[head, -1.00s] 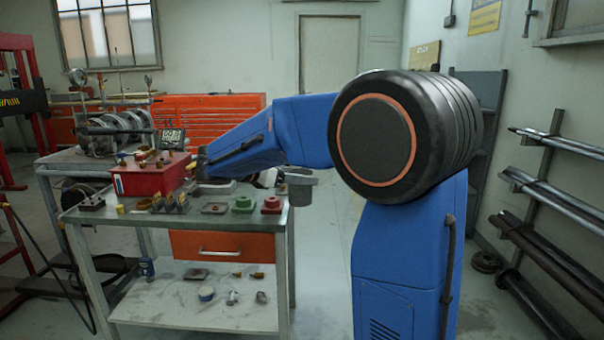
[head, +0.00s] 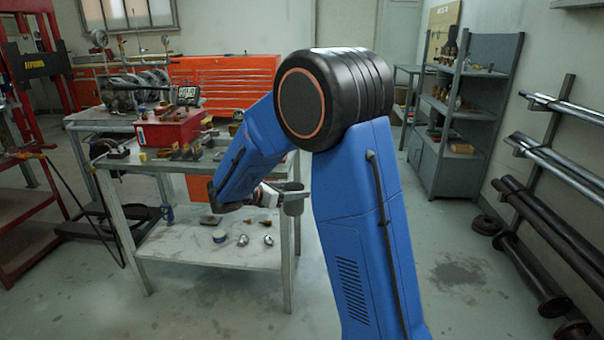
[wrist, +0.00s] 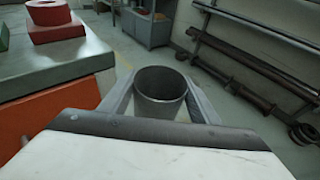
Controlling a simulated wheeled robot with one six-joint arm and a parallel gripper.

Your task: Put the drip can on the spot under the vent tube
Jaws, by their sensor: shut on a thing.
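The drip can is a dark grey, open-topped round can (wrist: 160,92). In the wrist view it sits upright between the two fingers of my gripper (wrist: 162,100), which is shut on it. In the head view the can (head: 293,203) is at the right end of the workbench, held off the bench top, with my gripper (head: 272,193) to its left. The can looks empty inside. I cannot make out the vent tube or the spot under it. My arm hides part of the bench.
The workbench (head: 160,163) carries a red box (head: 168,128) and small parts; its lower shelf (head: 180,245) holds several loose items. A grey shelf unit (head: 455,120) and a pipe rack (head: 545,180) stand at the right. The floor (head: 455,270) between is mostly clear.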

